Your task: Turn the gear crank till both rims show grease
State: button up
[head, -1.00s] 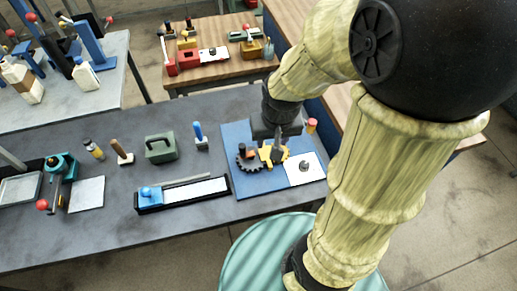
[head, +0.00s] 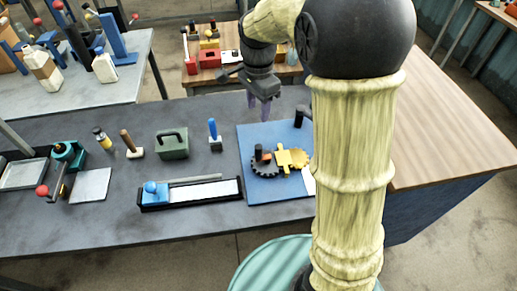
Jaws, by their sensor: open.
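Two meshing gears lie on a blue board (head: 258,138) at the right of the grey bench. The dark gear (head: 264,166) is on the left, with an orange-and-black upright piece on it. The yellow gear (head: 292,160) is on the right, with a yellow block over its middle. Whether the rims carry grease is too small to tell. A dark upright knob (head: 300,116) stands at the board's far right; I cannot tell whether it is the crank. My gripper (head: 263,103) is open and empty, above the far part of the board, apart from the gears. My arm hides the board's right side.
A long black tray with a blue slider (head: 152,192) lies left of the board. A blue-handled tool (head: 214,136), a green box (head: 172,144) and a wooden-handled tool (head: 130,144) stand behind it. The bench's front strip is clear.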

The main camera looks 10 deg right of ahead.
aim_at(259, 146)
notch_tip(259, 146, down, 18)
jog(key=shift+r+p, duration=0.25)
jog(key=shift+p, duration=0.3)
grip_shut()
